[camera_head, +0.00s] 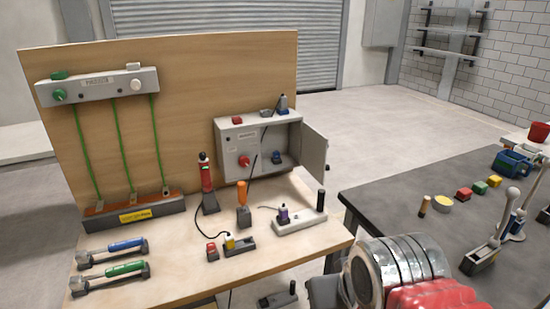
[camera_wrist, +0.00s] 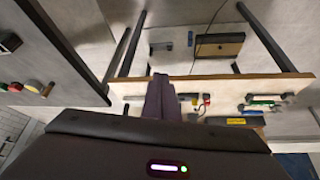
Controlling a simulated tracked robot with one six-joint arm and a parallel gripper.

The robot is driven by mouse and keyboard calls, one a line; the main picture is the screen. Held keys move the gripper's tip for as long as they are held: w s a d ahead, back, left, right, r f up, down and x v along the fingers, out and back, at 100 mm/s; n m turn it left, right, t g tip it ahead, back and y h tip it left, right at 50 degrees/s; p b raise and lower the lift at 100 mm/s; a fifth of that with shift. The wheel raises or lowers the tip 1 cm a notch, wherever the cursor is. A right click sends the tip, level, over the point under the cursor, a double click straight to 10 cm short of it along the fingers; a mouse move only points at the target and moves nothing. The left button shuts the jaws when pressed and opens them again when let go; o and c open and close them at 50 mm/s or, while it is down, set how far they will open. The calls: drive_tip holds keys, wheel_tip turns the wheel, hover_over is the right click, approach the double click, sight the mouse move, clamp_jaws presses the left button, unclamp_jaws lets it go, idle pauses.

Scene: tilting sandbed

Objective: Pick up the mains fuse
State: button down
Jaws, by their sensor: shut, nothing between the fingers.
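I cannot tell for sure which thing is the mains fuse.
The wooden bench (camera_head: 170,278) carries two tools with blue (camera_head: 126,245) and green (camera_head: 122,268) handles, a red cylinder (camera_head: 206,172) and an orange-handled tool (camera_head: 243,192). The dark table (camera_head: 385,200) holds coloured blocks (camera_head: 480,187) and a lever (camera_head: 505,212). A gap separates bench and table.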

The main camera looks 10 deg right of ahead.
drive_tip(key=c, duration=2.5)
unclamp_jaws()
drive_tip(key=shift+c, duration=0.2)
